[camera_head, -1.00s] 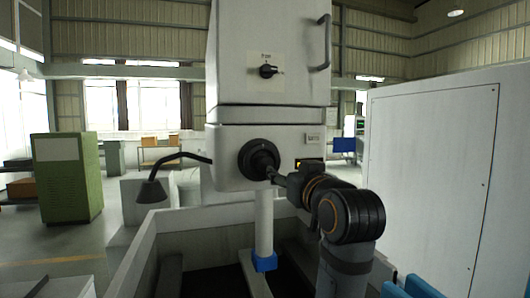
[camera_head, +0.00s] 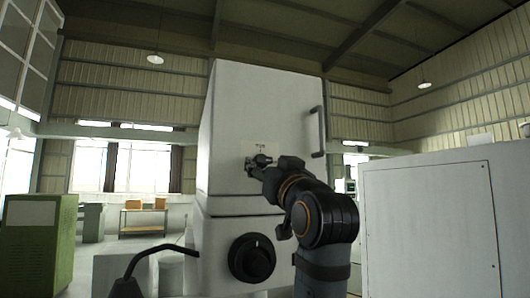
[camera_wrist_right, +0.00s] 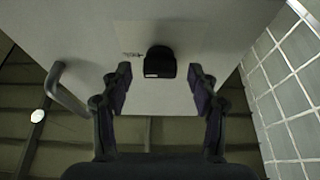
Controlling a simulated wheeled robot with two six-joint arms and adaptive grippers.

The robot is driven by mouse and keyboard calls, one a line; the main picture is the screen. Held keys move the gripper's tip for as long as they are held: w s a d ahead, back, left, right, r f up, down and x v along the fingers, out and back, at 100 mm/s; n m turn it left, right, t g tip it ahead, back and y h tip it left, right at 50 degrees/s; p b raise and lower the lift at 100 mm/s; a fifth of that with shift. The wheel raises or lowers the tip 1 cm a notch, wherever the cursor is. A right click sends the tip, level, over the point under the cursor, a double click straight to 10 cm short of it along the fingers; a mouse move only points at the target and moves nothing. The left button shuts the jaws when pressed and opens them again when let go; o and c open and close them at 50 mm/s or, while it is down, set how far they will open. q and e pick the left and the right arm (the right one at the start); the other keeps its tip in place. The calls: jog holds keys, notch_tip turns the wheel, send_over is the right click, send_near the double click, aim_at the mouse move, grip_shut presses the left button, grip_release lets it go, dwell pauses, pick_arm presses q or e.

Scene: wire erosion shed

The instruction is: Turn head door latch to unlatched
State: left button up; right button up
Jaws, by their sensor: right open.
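The head door (camera_head: 285,105) is the white upper panel of the machine, with a grey bar handle (camera_head: 317,132) at its right edge. Its latch is a small black knob under a printed label, mostly hidden by my gripper in the head view. In the right wrist view the black latch (camera_wrist_right: 160,62) shows whole, with a small white mark on its edge. My right gripper (camera_head: 254,167) is in front of the latch. Its fingers (camera_wrist_right: 160,90) are open, with the latch centred beyond the gap; contact does not show. My left gripper is not in view.
A white cabinet (camera_head: 430,215) stands close on the right, and a green cabinet (camera_head: 38,255) at far left.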

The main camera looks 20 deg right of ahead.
jog(key=shift+x, duration=0.85)
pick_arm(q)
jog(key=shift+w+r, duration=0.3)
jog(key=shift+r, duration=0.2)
pick_arm(e)
jog(key=shift+s+r, duration=0.1)
jog(key=c, duration=1.2)
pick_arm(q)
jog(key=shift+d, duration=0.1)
pick_arm(e)
jog(key=shift+o, duration=0.2)
